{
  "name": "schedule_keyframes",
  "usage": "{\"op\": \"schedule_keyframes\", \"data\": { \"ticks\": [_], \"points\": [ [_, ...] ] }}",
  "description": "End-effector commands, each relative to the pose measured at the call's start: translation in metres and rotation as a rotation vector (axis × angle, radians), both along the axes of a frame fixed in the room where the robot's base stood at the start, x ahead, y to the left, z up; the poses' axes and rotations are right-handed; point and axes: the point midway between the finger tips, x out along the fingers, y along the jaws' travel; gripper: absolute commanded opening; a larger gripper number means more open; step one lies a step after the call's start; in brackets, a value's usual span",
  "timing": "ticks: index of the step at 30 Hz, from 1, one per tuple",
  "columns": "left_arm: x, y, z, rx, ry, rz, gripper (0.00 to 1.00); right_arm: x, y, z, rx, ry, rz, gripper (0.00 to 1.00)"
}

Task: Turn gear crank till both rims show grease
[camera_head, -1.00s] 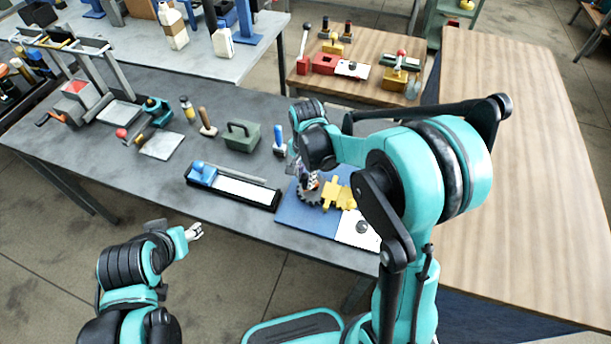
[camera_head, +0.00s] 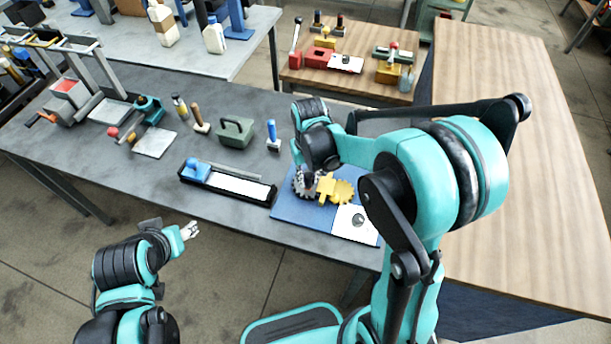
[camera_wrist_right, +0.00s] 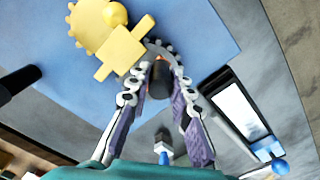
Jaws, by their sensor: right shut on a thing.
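The gear set stands on a blue base plate (camera_head: 292,209): a dark toothed gear (camera_head: 300,190) beside a yellow gear (camera_head: 344,192), with a yellow bracket (camera_head: 326,187) between them. My right gripper (camera_wrist_right: 166,82) is shut around a dark crank knob (camera_wrist_right: 159,84) at the dark gear. In the head view my right wrist partly covers the gripper and the dark gear. The wrist view shows the yellow gear (camera_wrist_right: 88,27) just beyond the fingers. Grease on the rims cannot be made out. My left gripper (camera_head: 190,230) hangs away from the table, its fingers too small to judge.
A white card with a dark spot (camera_head: 345,216) lies on the plate's near right part. A black tray with a blue block (camera_head: 229,185) lies to the left. A blue-handled brush (camera_head: 273,135) and a green box (camera_head: 233,132) stand behind. A bare wooden table (camera_head: 480,75) is at right.

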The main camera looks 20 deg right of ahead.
Motion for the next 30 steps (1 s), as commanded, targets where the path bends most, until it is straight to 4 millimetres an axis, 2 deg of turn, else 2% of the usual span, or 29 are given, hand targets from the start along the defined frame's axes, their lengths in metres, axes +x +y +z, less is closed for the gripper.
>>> {"op": "schedule_keyframes", "data": {
  "ticks": [30],
  "points": [
    [0.000,0.000,-0.005,0.000,0.000,0.000,0.50,0.000,-0.027,0.000,0.000,0.000,0.961,0.00]
  ]
}}
